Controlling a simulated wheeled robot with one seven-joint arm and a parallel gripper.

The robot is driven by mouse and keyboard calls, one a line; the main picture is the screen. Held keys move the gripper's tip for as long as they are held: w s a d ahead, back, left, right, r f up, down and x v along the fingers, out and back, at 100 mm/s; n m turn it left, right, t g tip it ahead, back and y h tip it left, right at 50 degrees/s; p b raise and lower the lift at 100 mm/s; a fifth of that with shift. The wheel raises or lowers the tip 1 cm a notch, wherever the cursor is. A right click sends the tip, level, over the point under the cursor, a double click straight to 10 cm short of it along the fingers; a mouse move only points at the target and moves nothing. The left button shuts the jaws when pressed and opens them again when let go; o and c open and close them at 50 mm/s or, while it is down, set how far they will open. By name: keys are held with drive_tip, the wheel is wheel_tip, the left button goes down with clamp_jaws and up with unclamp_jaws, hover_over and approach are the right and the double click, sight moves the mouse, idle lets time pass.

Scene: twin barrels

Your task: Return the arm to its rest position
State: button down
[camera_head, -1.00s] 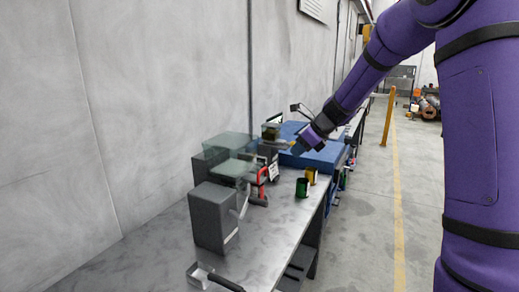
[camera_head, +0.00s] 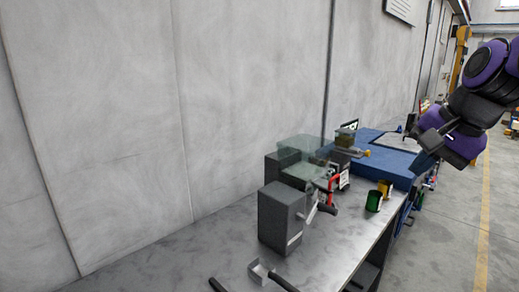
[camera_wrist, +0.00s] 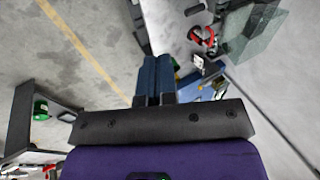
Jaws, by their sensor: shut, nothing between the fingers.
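My arm is folded at the right edge of the head view, its purple and black links raised beside the workbench. My gripper (camera_head: 424,163) hangs at its lower left end, near the right edge of the blue case on the bench. In the wrist view my gripper (camera_wrist: 154,72) shows its two blue-grey fingers together, with nothing between them. The bench and floor lie beyond the fingertips.
The metal workbench (camera_head: 333,246) runs along a grey wall. It bears a grey box (camera_head: 280,218), a blue case (camera_head: 372,165), a green cup (camera_head: 374,201) and a yellow cup (camera_head: 386,187). Open floor with a yellow line (camera_head: 484,225) lies to the right.

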drive_tip(key=s+d+f+n+h, duration=0.1)
drive_tip(key=s+n+h, duration=0.1)
drive_tip(key=s+n, duration=0.6)
drive_tip(key=s, duration=0.4)
drive_tip(key=shift+s+d+n+t+h, duration=0.3)
drive_tip(key=shift+s+d+n, duration=0.05)
drive_tip(key=shift+s+n, duration=0.05)
drive_tip(key=shift+f, duration=0.1)
